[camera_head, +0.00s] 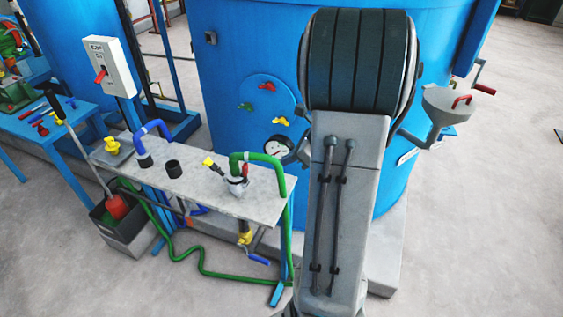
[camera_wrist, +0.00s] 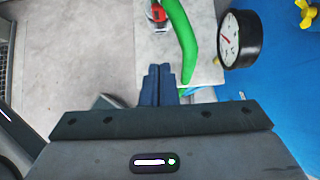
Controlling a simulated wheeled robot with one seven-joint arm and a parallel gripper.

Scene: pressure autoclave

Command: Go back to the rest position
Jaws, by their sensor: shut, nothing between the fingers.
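My gripper (camera_wrist: 158,84) shows in the wrist view with its two dark fingers shut together and nothing between them. Its fingertips appear just below the red-handled fitting (camera_wrist: 158,14) and to the left of the green hose (camera_wrist: 183,42). I cannot tell whether the fingers touch anything. In the head view, my raised arm covers part of the blue vessel, and my gripper is hidden. The grey bench (camera_head: 215,185) stands left of my arm and carries the green hose (camera_head: 260,157), a blue hose (camera_head: 152,128) and a black cup-like piece (camera_head: 173,168).
The blue vessel (camera_head: 235,95) stands behind the bench, with a pressure gauge (camera_head: 277,147) near my arm. A funnel (camera_head: 447,105) is right of my arm. A blue table (camera_head: 45,130) with tools and a dark bin (camera_head: 125,235) are at left. Floor (camera_head: 500,230) is clear at right.

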